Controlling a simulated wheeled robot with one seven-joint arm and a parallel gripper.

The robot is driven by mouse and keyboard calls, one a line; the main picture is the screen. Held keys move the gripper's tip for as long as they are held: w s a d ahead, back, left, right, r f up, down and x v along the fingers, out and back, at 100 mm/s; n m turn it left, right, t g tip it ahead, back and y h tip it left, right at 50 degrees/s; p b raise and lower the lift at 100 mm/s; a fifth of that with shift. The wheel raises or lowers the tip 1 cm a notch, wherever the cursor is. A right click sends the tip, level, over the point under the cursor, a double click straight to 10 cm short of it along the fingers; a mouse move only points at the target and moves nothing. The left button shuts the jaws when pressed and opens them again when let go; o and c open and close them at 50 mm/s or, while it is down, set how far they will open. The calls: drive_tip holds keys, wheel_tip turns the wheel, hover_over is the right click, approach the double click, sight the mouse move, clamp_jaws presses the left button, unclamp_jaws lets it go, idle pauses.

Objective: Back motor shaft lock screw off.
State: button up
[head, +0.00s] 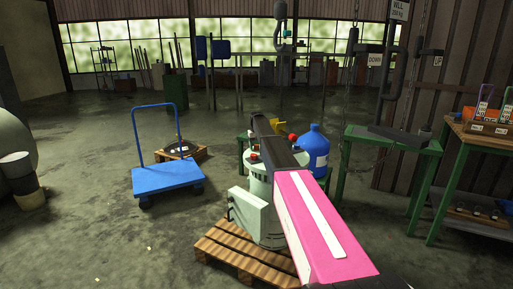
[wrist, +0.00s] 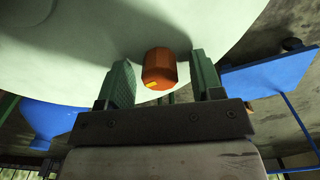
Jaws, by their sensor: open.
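The orange faceted screw (wrist: 158,68), with a small yellow mark, sticks out beside the pale round motor body (wrist: 60,45) in the wrist view. My gripper (wrist: 160,62) is open. Its two green fingers stand on either side of the screw, with a visible gap on each side. In the head view the pale green motor housing (head: 262,215) stands upright on a wooden pallet (head: 238,258). My pink and black arm crosses over its top and hides part of it. The fingers and the orange screw cannot be made out clearly in the head view.
A blue bottle (head: 315,150) stands behind the motor. A blue trolley (head: 168,178) is to its left, with clear floor between.

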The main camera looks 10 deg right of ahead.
wheel_tip(320, 180, up, 11)
drive_tip(key=shift+f, duration=0.15)
idle(0.5)
wheel_tip(320, 180, down, 10)
drive_tip(key=m, duration=0.7)
drive_tip(key=shift+f, duration=0.15)
idle(0.3)
drive_tip(key=c, duration=0.9)
